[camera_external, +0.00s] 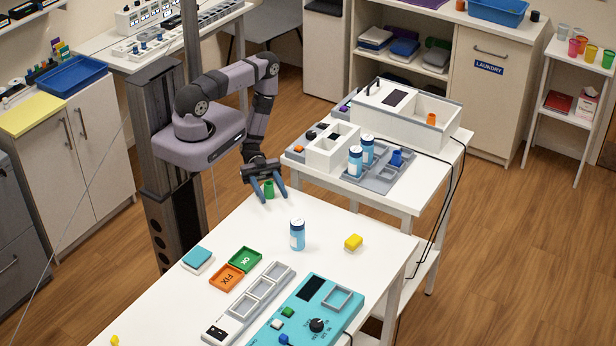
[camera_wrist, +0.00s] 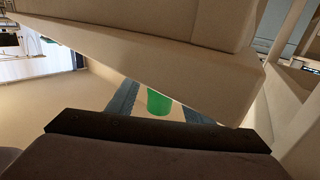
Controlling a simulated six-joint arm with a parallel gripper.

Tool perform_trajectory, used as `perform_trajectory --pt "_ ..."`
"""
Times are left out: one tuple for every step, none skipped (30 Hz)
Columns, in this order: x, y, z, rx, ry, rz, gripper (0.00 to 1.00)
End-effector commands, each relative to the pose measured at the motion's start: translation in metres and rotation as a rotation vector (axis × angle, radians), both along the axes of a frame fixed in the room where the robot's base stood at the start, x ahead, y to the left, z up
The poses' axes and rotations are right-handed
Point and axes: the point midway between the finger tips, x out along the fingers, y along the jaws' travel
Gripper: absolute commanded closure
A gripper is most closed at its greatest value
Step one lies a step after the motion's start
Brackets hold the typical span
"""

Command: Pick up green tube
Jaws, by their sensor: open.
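The green tube (camera_external: 269,188) is a small green cylinder near the back edge of the white table in the external view. My gripper (camera_external: 270,197) is open, and its two blue-grey fingers stand apart on either side of the tube. In the wrist view the green tube (camera_wrist: 158,102) shows between the two fingers, beyond the dark gripper body (camera_wrist: 155,132). Whether either finger touches it, and whether the tube rests on the table, I cannot tell.
A blue-and-white bottle (camera_external: 297,235) stands in front of my gripper on the table. The table between gripper and bottle is clear.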

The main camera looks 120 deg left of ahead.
Motion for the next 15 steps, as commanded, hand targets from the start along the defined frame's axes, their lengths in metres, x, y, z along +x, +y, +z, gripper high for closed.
perform_trajectory --pt "0.0020 -0.0024 0.0002 0.000 0.000 -0.002 0.54" --pt "0.0030 -0.0027 0.0001 0.000 0.000 -0.001 0.54" --pt "0.0038 -0.0031 0.0001 0.000 0.000 0.000 0.54" --pt "0.0041 -0.0033 0.0000 0.001 -0.001 0.000 0.54" --pt "0.0044 -0.0034 0.0000 0.001 -0.001 0.001 0.54" --pt "0.0045 -0.0035 0.0000 0.001 -0.001 0.001 0.54" --pt "0.0046 -0.0034 0.0000 0.001 -0.001 0.001 0.54" --pt "0.0045 -0.0034 0.0000 0.001 -0.001 0.001 0.54" --pt "0.0044 -0.0033 0.0000 0.001 -0.001 0.001 0.54" --pt "0.0044 -0.0033 0.0000 0.001 -0.001 0.001 0.54" --pt "0.0044 -0.0033 0.0000 0.001 -0.001 0.001 0.56" --pt "0.0044 -0.0033 0.0000 0.001 -0.001 0.001 0.66" --pt "0.0044 -0.0033 0.0000 0.001 -0.001 0.001 0.73" --pt "0.0043 -0.0032 0.0000 0.001 -0.001 0.001 0.80" --pt "0.0043 -0.0032 0.0000 0.001 -0.001 0.001 0.90"
